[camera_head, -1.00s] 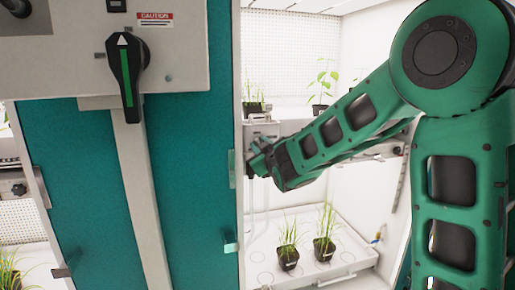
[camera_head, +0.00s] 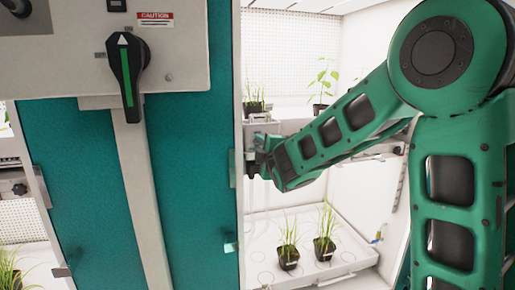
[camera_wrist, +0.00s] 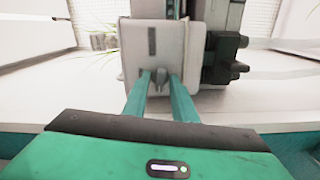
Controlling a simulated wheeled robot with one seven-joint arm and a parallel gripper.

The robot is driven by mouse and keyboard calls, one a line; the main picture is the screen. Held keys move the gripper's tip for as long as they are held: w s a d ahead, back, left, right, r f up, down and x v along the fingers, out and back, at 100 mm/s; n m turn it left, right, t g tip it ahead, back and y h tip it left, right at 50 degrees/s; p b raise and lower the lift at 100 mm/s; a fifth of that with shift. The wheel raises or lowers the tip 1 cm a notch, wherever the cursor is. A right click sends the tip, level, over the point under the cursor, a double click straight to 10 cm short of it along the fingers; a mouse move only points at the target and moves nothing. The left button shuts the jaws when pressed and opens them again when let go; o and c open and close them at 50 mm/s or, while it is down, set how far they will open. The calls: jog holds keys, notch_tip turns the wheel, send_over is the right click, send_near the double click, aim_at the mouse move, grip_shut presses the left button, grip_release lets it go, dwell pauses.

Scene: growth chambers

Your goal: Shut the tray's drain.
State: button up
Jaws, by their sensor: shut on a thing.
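My gripper (camera_wrist: 160,88) is shut on a small grey knob (camera_wrist: 160,74) on the front of a white block (camera_wrist: 135,50). The block has a dark slot above the knob. In the head view my gripper is at the left edge of the open chamber, at the height of the upper shelf, and its fingertips are hard to make out. A white tray (camera_head: 340,268) with two potted grass plants sits lower in the chamber. A small fitting with blue and yellowish parts (camera_head: 378,238) is at its right. I cannot tell whether the drain is open.
A black fitting (camera_wrist: 225,58) stands right beside the white block. An upper shelf holds potted plants (camera_head: 321,108). A teal panel (camera_head: 195,180) borders the chamber on the left, with a black rotary switch (camera_head: 126,72) above.

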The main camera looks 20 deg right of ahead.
jog(key=shift+a+f+n, duration=0.15)
jog(key=shift+a+n, duration=0.05)
jog(key=shift+n, duration=0.7)
jog(key=o, duration=0.7)
jog(key=shift+f, duration=0.1)
jog(key=shift+c, duration=0.2)
jog(key=shift+s+d, duration=0.1)
jog(key=shift+s, duration=0.05)
jog(key=s, duration=1)
jog(key=shift+s, duration=0.25)
